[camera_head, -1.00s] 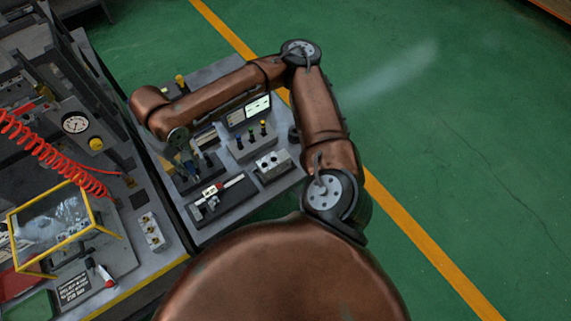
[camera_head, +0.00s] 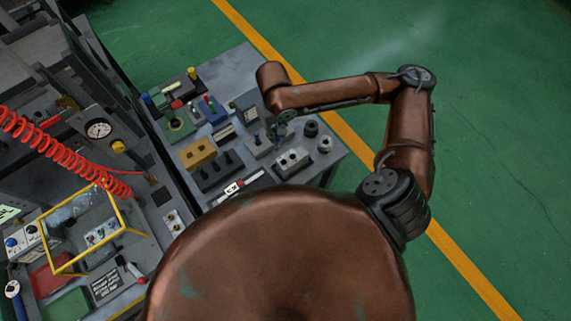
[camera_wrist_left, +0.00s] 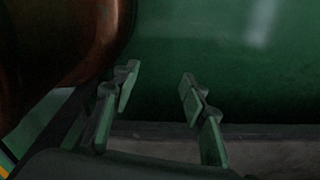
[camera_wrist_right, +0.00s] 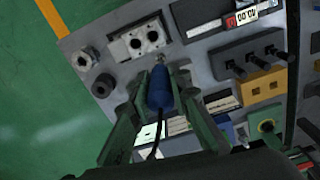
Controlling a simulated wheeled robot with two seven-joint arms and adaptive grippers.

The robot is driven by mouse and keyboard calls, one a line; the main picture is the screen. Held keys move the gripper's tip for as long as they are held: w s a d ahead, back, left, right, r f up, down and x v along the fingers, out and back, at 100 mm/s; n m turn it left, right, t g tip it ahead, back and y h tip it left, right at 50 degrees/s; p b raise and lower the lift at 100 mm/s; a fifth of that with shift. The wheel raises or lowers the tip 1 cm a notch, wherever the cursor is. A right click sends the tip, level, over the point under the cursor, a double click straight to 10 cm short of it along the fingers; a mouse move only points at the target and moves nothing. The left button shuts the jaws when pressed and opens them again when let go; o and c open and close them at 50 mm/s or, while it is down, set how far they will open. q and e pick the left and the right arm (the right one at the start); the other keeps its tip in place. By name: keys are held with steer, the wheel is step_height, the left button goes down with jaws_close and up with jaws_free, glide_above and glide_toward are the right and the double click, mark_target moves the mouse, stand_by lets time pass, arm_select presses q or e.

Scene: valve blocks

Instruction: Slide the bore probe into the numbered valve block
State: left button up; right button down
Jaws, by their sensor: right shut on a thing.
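My right gripper (camera_wrist_right: 160,92) is shut on a blue bore probe (camera_wrist_right: 161,88) with a slim metal tip and a dark cable trailing back. In the right wrist view the tip shows close to the edge of a grey block with two round bores (camera_wrist_right: 122,48); I cannot tell the height between them. No number on this block is readable. In the head view the same block (camera_head: 291,161) lies just below my right gripper (camera_head: 279,133), whose fingers are small and partly hidden. My left gripper (camera_wrist_left: 159,88) is open and empty in the left wrist view, over green floor.
The left bench carries a gauge (camera_head: 98,129), red coiled hose and yellow-framed box.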

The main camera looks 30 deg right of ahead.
arm_select(q)
steer(key=shift+w+r+p, duration=0.25)
steer(key=shift+r+p, duration=0.05)
steer(key=shift+r, duration=0.3)
steer(key=shift+w+r+p, duration=0.25)
steer(key=shift+r+p, duration=0.05)
steer(key=shift+r, duration=0.25)
arm_select(e)
step_height(320, 180, down, 10)
steer(key=s, duration=0.2)
steer(key=shift+s+d, duration=0.4)
steer(key=shift+d, duration=0.05)
arm_select(q)
steer(key=shift+r, duration=0.1)
arm_select(e)
steer(key=shift+f, duration=0.25)
steer(key=c, duration=1.8)
jaws_free()
steer(key=shift+f, duration=0.1)
arm_select(q)
steer(key=shift+w, duration=0.1)
steer(key=shift+a+r+p, duration=0.1)
steer(key=shift+r+p, duration=0.2)
steer(key=shift+p, duration=0.05)
arm_select(e)
step_height(320, 180, up, 13)
steer(key=shift+f, duration=0.2)
